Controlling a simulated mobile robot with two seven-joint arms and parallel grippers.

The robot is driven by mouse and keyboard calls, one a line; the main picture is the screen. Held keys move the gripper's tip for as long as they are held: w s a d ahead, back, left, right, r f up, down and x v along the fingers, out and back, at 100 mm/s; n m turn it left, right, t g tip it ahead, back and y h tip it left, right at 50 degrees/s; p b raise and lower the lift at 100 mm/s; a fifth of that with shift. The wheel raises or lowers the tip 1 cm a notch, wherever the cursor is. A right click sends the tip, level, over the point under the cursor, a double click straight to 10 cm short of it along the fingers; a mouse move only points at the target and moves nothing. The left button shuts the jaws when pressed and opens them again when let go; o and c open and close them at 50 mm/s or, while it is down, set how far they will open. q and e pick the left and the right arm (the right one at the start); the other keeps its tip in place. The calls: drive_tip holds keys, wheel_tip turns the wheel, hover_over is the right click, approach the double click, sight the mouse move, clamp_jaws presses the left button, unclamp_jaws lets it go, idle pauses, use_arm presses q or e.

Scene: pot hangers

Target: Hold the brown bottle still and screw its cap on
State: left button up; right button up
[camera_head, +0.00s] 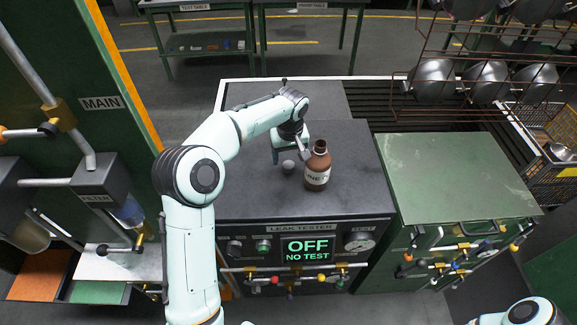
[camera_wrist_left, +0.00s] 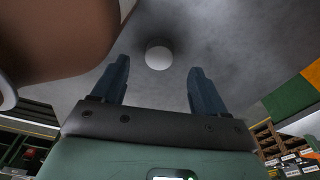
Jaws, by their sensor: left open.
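The brown bottle (camera_head: 318,168) stands upright on the dark top of the leak tester, with a pale label and an open mouth. A small grey-white cap (camera_head: 288,166) lies on the same surface just left of the bottle. My left gripper (camera_head: 291,151) is open and empty, pointing down just above the cap and left of the bottle. In the left wrist view the cap (camera_wrist_left: 158,54) shows ahead between the two spread fingers (camera_wrist_left: 157,85). The bottle (camera_wrist_left: 62,45) fills the upper left of that view. My right gripper is out of view; part of my right arm shows at the lower right.
The leak tester (camera_head: 245,207) has a front panel reading OFF, NO TEST, with knobs and valves below. A green cabinet (camera_head: 455,175) stands to its right. A wire rack with metal pots (camera_head: 487,80) hangs at the upper right. The tester top around the bottle is clear.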

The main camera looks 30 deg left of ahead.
sight(289, 164)
use_arm(q)
drive_tip(key=f, duration=0.4)
drive_tip(key=shift+w+a, duration=0.1)
drive_tip(key=shift+w, duration=0.15)
drive_tip(key=shift+r, duration=0.1)
drive_tip(key=c, duration=1.1)
